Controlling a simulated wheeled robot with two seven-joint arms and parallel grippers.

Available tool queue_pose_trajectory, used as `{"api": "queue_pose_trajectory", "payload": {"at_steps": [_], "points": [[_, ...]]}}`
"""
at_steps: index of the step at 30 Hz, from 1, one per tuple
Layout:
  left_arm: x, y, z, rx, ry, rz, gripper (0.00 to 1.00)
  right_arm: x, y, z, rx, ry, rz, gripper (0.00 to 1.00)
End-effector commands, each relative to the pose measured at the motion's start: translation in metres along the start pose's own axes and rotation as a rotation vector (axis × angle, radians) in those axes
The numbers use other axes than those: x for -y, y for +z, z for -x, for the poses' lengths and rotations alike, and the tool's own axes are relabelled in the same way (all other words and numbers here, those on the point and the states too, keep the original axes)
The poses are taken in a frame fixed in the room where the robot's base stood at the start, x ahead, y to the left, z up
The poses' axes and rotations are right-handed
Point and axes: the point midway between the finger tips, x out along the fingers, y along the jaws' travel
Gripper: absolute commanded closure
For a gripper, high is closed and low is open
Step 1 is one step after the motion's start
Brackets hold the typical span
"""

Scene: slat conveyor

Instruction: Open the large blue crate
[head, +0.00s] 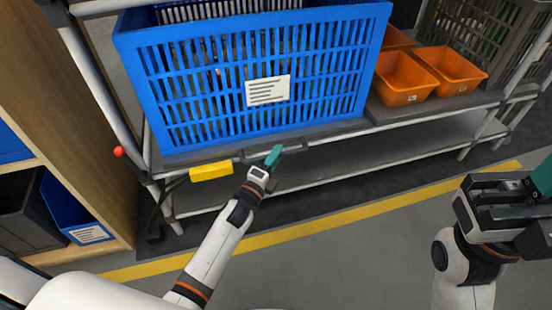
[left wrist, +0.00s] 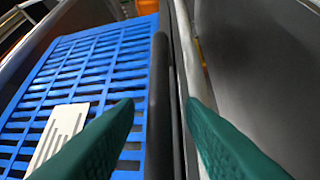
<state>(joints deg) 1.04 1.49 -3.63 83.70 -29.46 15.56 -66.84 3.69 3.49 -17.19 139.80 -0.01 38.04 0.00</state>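The large blue crate (head: 200,85) with slatted sides and a white label (head: 268,91) sits on a grey shelf. A dark bar handle (head: 310,142) runs along the shelf's front edge, below the crate. My left gripper (head: 273,156) is at this handle, in front of the crate's lower edge. In the left wrist view, its two green fingers (left wrist: 162,103) are apart, with the dark bar (left wrist: 161,95) showing between them and the blue crate (left wrist: 100,70) on the left. Contact with the bar cannot be told. My right gripper (head: 520,195) is at the right edge, partly cut off, away from the crate.
Orange bins (head: 405,85) stand right of the crate, and a grey slatted crate (head: 490,35) behind them. A yellow block (head: 211,171) and a red knob (head: 119,152) are on the frame's left front. A wooden cabinet (head: 75,190) stands left. The floor in front is clear.

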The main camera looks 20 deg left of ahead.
Motion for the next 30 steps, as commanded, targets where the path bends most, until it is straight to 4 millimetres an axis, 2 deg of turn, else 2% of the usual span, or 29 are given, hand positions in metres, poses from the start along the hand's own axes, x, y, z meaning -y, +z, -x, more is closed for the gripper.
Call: {"api": "queue_pose_trajectory", "payload": {"at_steps": [4, 11, 12, 14, 18, 30], "points": [[0.0004, 0.0001, -0.0077, 0.0, 0.0, 0.0, 0.64, -0.0003, 0.0002, -0.0011, 0.007, 0.003, 0.001, 1.0], [-0.0001, 0.0001, -0.0084, 0.0, -0.001, 0.001, 0.64, -0.0003, 0.0002, -0.0018, 0.007, 0.003, 0.001, 1.0], [-0.0001, 0.0001, -0.0083, 0.0, -0.001, 0.0, 0.66, -0.0003, 0.0002, -0.0018, 0.007, 0.004, 0.001, 1.0], [0.0, 0.0001, -0.0082, 0.0, -0.001, 0.001, 0.75, -0.0004, 0.0002, -0.0018, 0.007, 0.004, 0.001, 1.0], [0.0, 0.0001, -0.0081, 0.0, -0.001, 0.001, 0.98, -0.0004, 0.0003, -0.0018, 0.007, 0.004, 0.001, 1.0], [-0.0005, -0.0021, -0.0035, 0.0, -0.003, 0.001, 1.0, -0.0002, 0.0008, -0.0045, 0.01, 0.003, 0.0, 1.0]]}}
